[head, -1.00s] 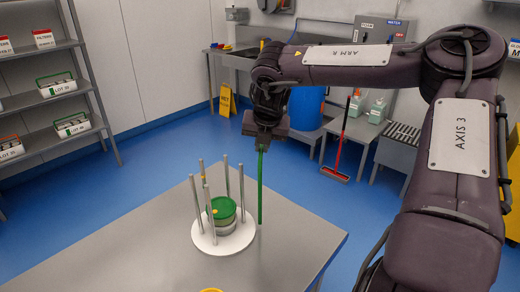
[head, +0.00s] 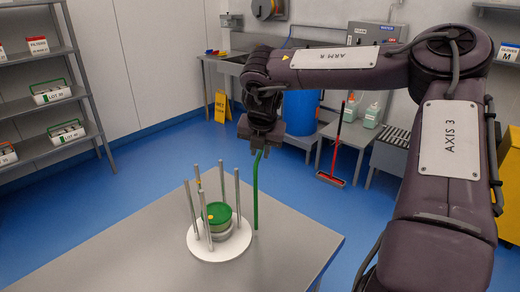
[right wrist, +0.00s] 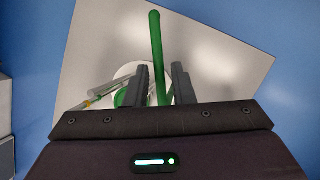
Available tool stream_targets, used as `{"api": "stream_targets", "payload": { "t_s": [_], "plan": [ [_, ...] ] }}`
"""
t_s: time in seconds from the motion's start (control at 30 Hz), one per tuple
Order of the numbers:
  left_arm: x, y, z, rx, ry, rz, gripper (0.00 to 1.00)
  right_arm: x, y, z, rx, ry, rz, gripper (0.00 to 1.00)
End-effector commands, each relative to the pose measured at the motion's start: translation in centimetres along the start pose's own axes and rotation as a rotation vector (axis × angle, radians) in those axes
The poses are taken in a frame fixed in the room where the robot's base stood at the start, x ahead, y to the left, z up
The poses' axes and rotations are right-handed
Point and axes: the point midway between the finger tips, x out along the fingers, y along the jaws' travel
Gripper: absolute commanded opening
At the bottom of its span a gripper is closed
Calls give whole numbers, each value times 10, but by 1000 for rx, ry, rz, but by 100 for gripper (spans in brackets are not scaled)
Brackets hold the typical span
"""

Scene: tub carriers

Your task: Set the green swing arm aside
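The green swing arm (head: 255,195) is a long thin bar with a bent upper end. It hangs from my right gripper (head: 262,146), its lower end in front of the table top in the head view. In the right wrist view the swing arm (right wrist: 157,50) runs between the two close fingers of my right gripper (right wrist: 161,82). The tub carrier (head: 205,254) has a round white base and several upright grey posts. A tub with a green lid (head: 218,210) stands among the posts; the swing arm is beside the carrier, to its right. My left gripper is not in view.
The grey table (head: 290,250) is clear to the right of the carrier. Shelves (head: 40,105) with small carriers stand at the left. A sink bench, yellow sign (head: 222,106), blue barrel (head: 300,112) and red broom (head: 331,180) are behind.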

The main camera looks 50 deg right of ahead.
Motion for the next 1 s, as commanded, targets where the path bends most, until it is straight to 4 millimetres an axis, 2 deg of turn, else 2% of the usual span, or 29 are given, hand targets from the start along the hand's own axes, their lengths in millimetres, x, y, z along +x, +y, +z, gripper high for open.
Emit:
{"api": "stream_targets", "payload": {
  "t_s": [0.07, 0.4, 0.8, 1.0],
  "plan": [
    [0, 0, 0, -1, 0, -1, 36, 0, 0, 0, 0, 0, 0, 33],
    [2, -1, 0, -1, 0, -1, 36, -4, 1, 0, -2, -1, 3, 33],
    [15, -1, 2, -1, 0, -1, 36, -65, 1, 0, -2, -4, 3, 33],
    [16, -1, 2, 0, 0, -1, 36, -78, 0, 0, -1, -1, 0, 33]
  ]
}}
